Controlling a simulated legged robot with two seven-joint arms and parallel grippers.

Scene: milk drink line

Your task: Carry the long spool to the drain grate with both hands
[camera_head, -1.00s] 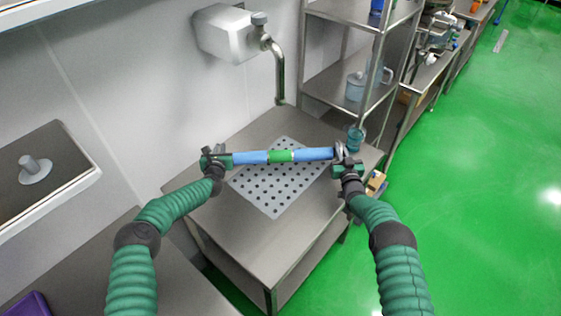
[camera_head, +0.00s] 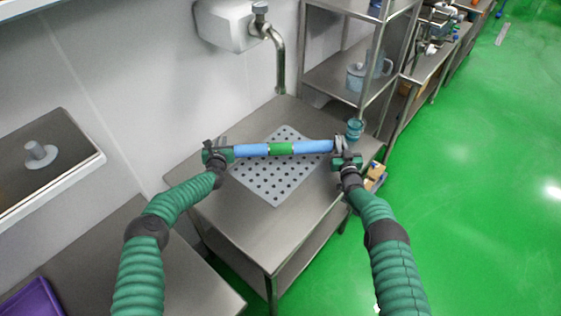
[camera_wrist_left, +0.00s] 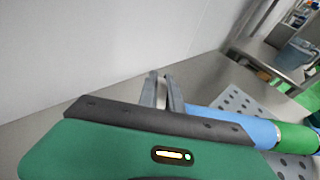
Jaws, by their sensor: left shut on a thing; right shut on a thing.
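The long spool (camera_head: 281,149) is a blue rod with a green middle band. It lies level across the head view, over the perforated drain grate (camera_head: 275,190) on the steel table. My left gripper (camera_head: 222,150) is shut on its left end and my right gripper (camera_head: 340,152) is shut on its right end. I cannot tell whether the spool touches the grate or hangs above it. In the left wrist view, the spool (camera_wrist_left: 240,126) runs right from beside the left fingers (camera_wrist_left: 163,92), with part of the grate (camera_wrist_left: 240,103) behind it.
A blue-green cup (camera_head: 355,129) stands at the table's back right corner. A steel tap (camera_head: 279,65) hangs over the table's back. A shelf rack (camera_head: 335,75) with a jug stands behind right. Bare steel (camera_head: 240,220) lies in front of the grate.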

